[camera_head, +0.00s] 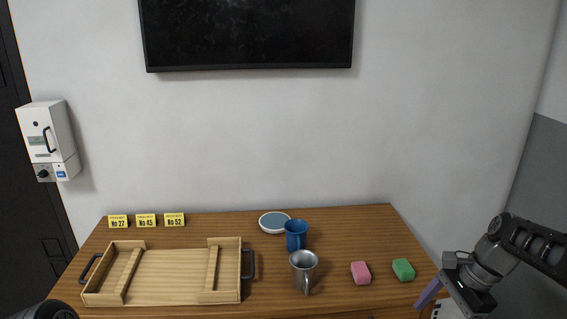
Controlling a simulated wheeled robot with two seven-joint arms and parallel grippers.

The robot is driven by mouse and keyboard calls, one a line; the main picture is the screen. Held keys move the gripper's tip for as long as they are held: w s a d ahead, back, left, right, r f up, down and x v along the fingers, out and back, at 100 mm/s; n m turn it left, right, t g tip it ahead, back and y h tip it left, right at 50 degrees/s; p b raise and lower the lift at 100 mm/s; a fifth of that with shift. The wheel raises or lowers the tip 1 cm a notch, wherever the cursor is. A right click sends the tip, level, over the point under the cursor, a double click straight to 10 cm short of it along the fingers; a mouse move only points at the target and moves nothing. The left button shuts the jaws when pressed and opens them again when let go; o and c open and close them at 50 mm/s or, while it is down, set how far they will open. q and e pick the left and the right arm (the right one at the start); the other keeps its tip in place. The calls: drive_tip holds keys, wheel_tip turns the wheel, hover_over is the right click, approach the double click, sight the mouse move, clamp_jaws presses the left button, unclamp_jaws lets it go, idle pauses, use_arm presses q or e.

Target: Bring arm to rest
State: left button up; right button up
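My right arm comes in from the right edge, and its gripper (452,296) is low at the table's right front corner, apart from the cups and sponges. A lavender strip (429,293) shows at its left side; I cannot tell whether it is a finger or something held. The fingertips are partly cut off by the bottom edge, so its opening is unclear. Of my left arm only a dark rounded part (48,311) shows at the bottom left; its gripper is out of view.
The wooden table (190,298) holds a wooden tray (175,295) with dark handles, a blue mug (296,235), a metal mug (303,267), a round dish (274,222), a pink sponge (361,272), a green sponge (403,269) and yellow number tags (146,221). The back right is clear.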

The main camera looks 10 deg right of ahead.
drive_tip(key=w+f+n+t+h, duration=0.2)
drive_tip(key=w+f+n+t, duration=0.15)
drive_tip(key=w+f, duration=0.4)
drive_tip(key=s+a+f+n, duration=0.1)
drive_tip(key=a+f+n, duration=0.2)
drive_tip(key=a+f, duration=0.3)
drive_tip(key=a+f+n, duration=0.3)
drive_tip(key=a+f, duration=0.1)
drive_tip(key=f, duration=0.4)
drive_tip(key=s+a+f+n+g+y, duration=0.1)
drive_tip(key=s+a+f+n+g, duration=0.1)
drive_tip(key=s+a+f, duration=0.4)
drive_tip(key=s+a+f+n+g+y, duration=0.1)
drive_tip(key=s+a+f+n, duration=0.3)
drive_tip(key=s+a, duration=1)
wheel_tip(320, 180, down, 3)
drive_tip(key=shift+s+f+g, duration=0.2)
drive_tip(key=shift+s+g, duration=0.15)
drive_tip(key=shift+s, duration=0.75)
